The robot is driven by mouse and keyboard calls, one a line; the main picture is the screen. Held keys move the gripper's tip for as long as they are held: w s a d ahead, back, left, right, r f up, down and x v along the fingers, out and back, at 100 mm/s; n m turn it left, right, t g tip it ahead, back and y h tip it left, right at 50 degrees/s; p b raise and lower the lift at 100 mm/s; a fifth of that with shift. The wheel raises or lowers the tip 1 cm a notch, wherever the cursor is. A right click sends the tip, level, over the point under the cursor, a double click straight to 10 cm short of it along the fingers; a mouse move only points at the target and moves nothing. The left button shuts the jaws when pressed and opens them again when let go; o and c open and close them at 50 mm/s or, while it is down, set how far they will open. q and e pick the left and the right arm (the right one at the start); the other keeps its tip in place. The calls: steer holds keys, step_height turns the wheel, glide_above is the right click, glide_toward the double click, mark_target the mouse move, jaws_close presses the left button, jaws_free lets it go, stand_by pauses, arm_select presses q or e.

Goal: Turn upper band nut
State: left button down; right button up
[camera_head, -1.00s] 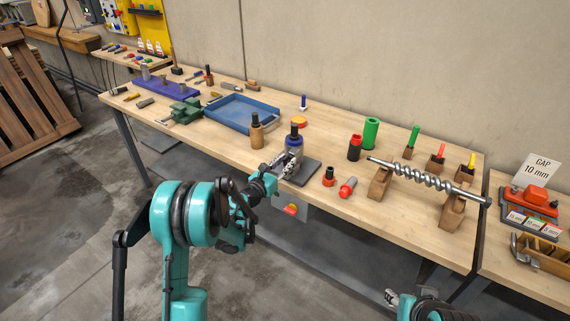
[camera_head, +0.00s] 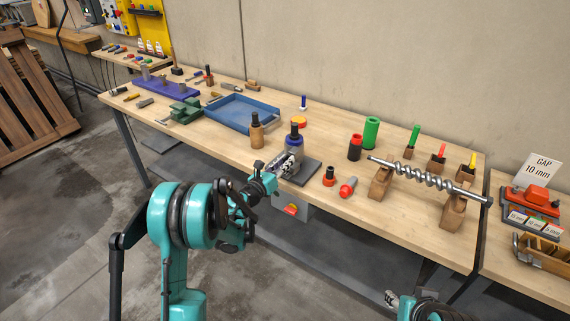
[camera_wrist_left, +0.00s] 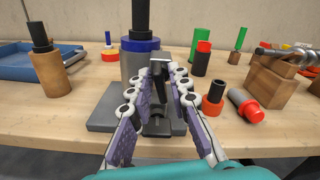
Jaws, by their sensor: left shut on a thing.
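A grey cylinder (camera_head: 297,152) with a blue band and a black top stands upright on a dark grey base plate (camera_head: 311,172) near the table's front edge. It also shows in the left wrist view (camera_wrist_left: 131,66). My left gripper (camera_head: 290,164) is at the front side of this cylinder. In the left wrist view its two jointed fingers (camera_wrist_left: 160,78) are closed around a small black part, seemingly the upper band nut (camera_wrist_left: 159,69). The fingers partly hide the nut and its contact. Part of my right gripper (camera_head: 392,298) shows at the bottom edge; its fingers are unclear.
A wooden bottle-like piece (camera_head: 257,135) and a blue tray (camera_head: 242,112) stand left of the cylinder. A red-and-black piece (camera_head: 329,177) and a red one (camera_head: 348,187) are close on its right. A metal screw (camera_head: 425,179) lies across wooden blocks.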

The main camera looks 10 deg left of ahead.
arm_select(q)
steer(key=n+b, duration=0.1)
steer(key=n, duration=0.2)
steer(key=shift+a+n, duration=0.1)
steer(key=shift+n, duration=0.3)
steer(key=n+b, duration=0.1)
steer(key=n, duration=0.2)
steer(key=shift+n, duration=0.3)
steer(key=n, duration=0.3)
steer(key=shift+n+b, duration=0.6)
steer(key=shift+n, duration=1.6)
steer(key=c, duration=1.8)
jaws_free()
steer(key=shift+c, duration=0.2)
steer(key=shift+o, duration=0.8)
steer(key=shift+w+f, duration=0.1)
